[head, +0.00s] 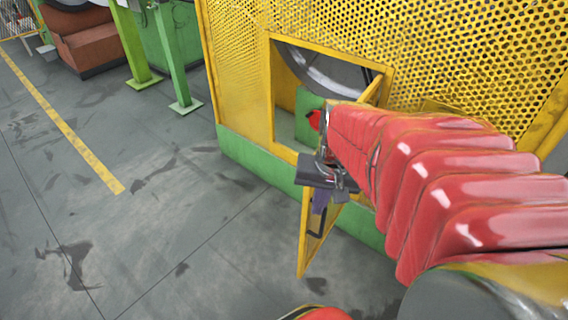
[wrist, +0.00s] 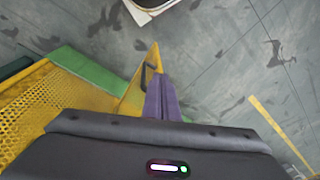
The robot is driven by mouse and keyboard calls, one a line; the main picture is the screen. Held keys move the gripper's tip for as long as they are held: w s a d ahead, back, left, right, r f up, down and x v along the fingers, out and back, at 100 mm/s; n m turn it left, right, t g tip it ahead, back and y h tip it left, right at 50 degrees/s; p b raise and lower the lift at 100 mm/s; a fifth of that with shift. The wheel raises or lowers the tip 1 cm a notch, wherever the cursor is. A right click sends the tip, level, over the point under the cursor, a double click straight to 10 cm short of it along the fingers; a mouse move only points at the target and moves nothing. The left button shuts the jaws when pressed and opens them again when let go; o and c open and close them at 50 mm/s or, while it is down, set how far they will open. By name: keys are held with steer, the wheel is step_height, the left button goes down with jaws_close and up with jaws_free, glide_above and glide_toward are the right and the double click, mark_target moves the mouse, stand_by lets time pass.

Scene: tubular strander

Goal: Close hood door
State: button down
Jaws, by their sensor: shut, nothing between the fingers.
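The hood door (head: 314,247) is a narrow yellow panel that stands open, swung out from the yellow perforated hood. My arm hides its middle. The square opening (head: 284,121) behind it is uncovered. In the wrist view the door (wrist: 133,97) shows steeply foreshortened, with a black handle (wrist: 149,72) on the face towards my fingers. My gripper (head: 320,203) is shut and empty, its purple fingers beside the door near the handle. The fingers also show in the wrist view (wrist: 161,97), just right of the door. I cannot tell whether they touch it.
The perforated hood (head: 450,50) stands on a green base (head: 250,160). Green posts (head: 175,60) rise at the upper left. The grey floor (head: 130,240) to the left is clear, with a yellow line (head: 70,130) on it.

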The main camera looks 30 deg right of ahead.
steer(key=d+f+m+y, duration=0.2)
steer(key=d+f+m, duration=0.3)
steer(key=d+m, duration=0.3)
steer(key=s+d+f+m+y, duration=0.1)
steer(key=d+f+m+y, duration=0.1)
steer(key=d+f+m, duration=0.3)
steer(key=d+m, duration=0.3)
steer(key=shift+f, duration=0.3)
steer(key=shift+f, duration=0.1)
steer(key=w+a+f, duration=0.3)
steer(key=a+f, duration=0.3)
steer(key=f, duration=0.3)
steer(key=shift+w+a, duration=0.35)
steer(key=shift+w, duration=0.05)
